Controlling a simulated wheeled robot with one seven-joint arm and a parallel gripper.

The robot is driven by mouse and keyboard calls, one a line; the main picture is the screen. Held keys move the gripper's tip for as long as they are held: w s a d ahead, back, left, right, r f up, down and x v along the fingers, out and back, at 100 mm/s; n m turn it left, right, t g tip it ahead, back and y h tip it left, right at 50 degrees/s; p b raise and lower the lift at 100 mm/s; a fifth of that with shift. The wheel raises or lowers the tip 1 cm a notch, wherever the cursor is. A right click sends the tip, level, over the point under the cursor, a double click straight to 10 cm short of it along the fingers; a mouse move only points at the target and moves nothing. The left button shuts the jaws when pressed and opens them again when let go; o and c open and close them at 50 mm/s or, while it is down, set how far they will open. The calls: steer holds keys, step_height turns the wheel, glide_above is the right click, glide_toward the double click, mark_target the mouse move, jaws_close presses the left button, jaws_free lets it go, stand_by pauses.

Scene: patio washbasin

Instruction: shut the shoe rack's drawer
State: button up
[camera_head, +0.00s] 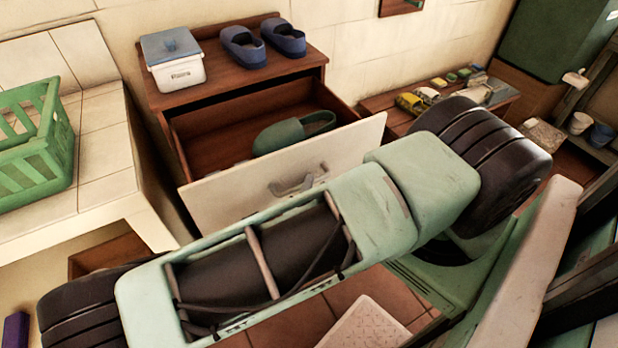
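The shoe rack (268,75) is a brown wooden cabinet against the tiled wall. Its drawer is pulled well out, with a cream front panel (232,196) and a grey handle (298,184). A green slipper (285,137) lies inside the drawer, and a small pale item shows by the front panel. My arm crosses the foreground in front of the drawer and hides the lower right of its front. My gripper is not in view.
A white box with a blue-grey lid (178,73) and a pair of navy slippers (262,43) stand on the rack. A green basket (42,150) sits on the tiled counter (103,150) at left. A low wooden bench (378,101) with small items stands right. A pale mat (368,328) lies on the floor.

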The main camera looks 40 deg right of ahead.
steer(key=shift+x, duration=1.05)
jaws_close()
steer(key=w+d+b, duration=0.1)
steer(key=w+d, duration=0.1)
steer(key=w, duration=0.7)
steer(key=w+d+b, duration=0.2)
steer(key=w+d, duration=0.1)
steer(key=w, duration=0.6)
steer(key=w+d+b, duration=0.2)
steer(key=w+d, duration=0.1)
steer(key=w, duration=0.6)
steer(key=shift+w+f, duration=0.1)
steer(key=shift+w, duration=0.4)
